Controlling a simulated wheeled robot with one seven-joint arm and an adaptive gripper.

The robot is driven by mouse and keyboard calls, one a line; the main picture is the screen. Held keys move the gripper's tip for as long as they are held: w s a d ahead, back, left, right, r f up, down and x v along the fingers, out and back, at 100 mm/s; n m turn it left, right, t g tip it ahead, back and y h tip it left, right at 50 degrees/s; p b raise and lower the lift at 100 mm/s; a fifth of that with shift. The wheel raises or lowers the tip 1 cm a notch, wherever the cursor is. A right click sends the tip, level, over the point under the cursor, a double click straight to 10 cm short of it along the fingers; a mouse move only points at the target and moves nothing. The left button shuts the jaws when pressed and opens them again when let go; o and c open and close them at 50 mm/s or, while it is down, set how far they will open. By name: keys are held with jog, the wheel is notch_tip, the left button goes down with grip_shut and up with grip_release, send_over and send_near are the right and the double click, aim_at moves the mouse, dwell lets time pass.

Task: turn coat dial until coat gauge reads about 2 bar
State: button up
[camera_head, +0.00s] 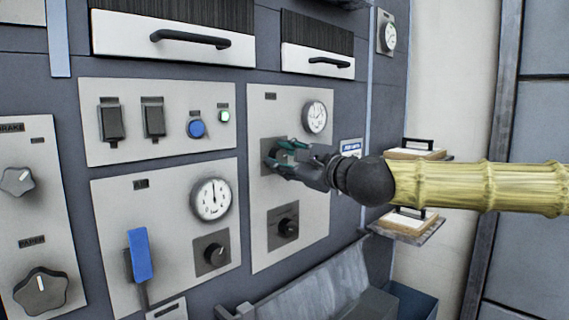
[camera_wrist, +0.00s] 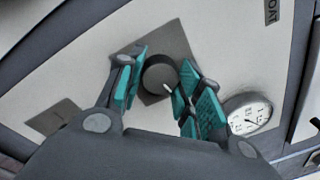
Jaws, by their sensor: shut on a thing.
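The coat dial (camera_wrist: 160,75) is a dark round knob with a pale mark on a square grey plate, under the "COAT" label in the wrist view. My gripper (camera_head: 284,157) is shut on it, with teal finger pads (camera_wrist: 161,82) on either side. In the head view the fingers mostly hide the dial. The coat gauge (camera_head: 314,117) is a round white dial face above and right of my gripper, and it also shows in the wrist view (camera_wrist: 248,113). Its needle is too small to read surely.
Shelves with trays (camera_head: 413,153) stand right, near my arm.

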jog(key=shift+m, duration=0.4)
jog(key=o, duration=1)
jog(key=shift+o, duration=0.2)
jog(key=shift+d, duration=0.1)
jog(key=v, duration=1.2)
jog(key=shift+f, duration=0.1)
